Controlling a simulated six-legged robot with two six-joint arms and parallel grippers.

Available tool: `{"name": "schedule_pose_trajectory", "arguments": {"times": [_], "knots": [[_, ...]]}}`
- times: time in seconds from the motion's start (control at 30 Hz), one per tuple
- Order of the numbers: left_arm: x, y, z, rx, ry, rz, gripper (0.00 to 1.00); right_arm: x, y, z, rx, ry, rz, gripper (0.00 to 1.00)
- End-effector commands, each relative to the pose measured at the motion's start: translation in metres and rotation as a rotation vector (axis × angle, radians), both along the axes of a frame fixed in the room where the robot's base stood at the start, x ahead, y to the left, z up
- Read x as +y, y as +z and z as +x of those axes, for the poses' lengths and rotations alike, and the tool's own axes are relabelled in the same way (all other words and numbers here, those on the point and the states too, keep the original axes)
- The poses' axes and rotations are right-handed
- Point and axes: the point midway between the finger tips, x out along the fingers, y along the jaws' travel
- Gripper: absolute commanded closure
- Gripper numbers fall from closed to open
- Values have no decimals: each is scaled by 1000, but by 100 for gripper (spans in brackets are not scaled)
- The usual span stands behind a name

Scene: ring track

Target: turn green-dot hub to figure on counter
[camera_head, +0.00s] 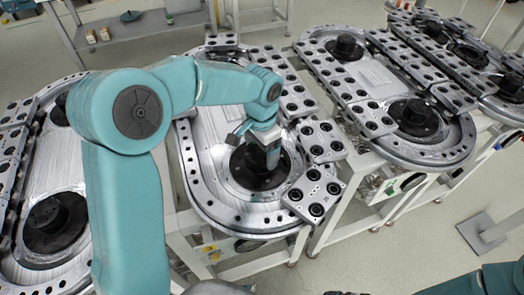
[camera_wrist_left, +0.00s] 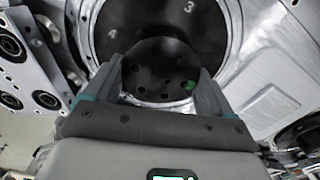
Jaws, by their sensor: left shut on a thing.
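The green-dot hub (camera_wrist_left: 160,62) is a round black hub with several holes and a green dot (camera_wrist_left: 189,85) at its lower right in the left wrist view. My left gripper (camera_wrist_left: 158,82) is shut on it, one finger on each side. Around the hub lies a black dial (camera_wrist_left: 205,22), with white figures 4 and 3 visible above the hub. A small dark counter with green lit marks (camera_wrist_left: 170,175) is cut off at the bottom edge; its figure cannot be read. In the head view my left gripper (camera_head: 272,158) points down onto the black dial (camera_head: 240,170). My right gripper is not in view.
The silver ring track (camera_head: 196,165) surrounds the dial. Plates with black rollers (camera_head: 315,193) stand at its right side. Similar ring tracks stand at left and right (camera_head: 440,150). A grey bench (camera_head: 130,28) is at the back. Open floor (camera_head: 400,250) lies at the lower right.

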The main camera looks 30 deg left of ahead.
Motion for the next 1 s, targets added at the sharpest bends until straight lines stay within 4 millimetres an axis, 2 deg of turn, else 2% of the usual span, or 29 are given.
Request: {"name": "schedule_pose_trajectory", "arguments": {"times": [1.0], "knots": [[2,-5,-4,13,964,4,46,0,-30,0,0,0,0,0]]}}
